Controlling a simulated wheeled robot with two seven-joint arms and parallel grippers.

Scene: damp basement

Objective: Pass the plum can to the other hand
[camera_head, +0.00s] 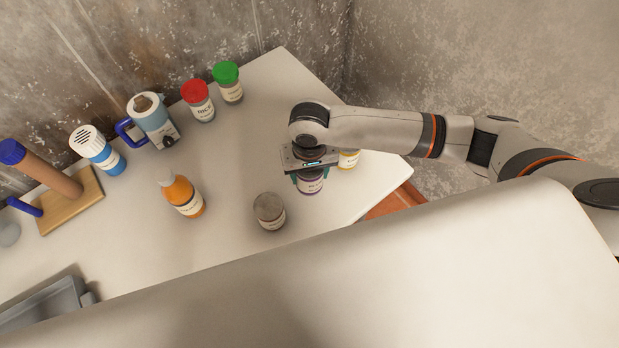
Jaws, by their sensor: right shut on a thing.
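The plum can (311,186) stands out below my right gripper (310,176) on the right part of the white table. It has a dark plum body and a pale label, and its top is hidden by the gripper. My right gripper comes down on it from above, shut on it with a finger at each side. I cannot tell whether the can touches the table. My left gripper is not in view.
A grey-lidded can (269,211) stands just left of the plum can, and a yellow-labelled can (348,159) close to its right. An orange bottle (182,195), red-lidded jar (198,100) and green-lidded jar (228,82) stand further left.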

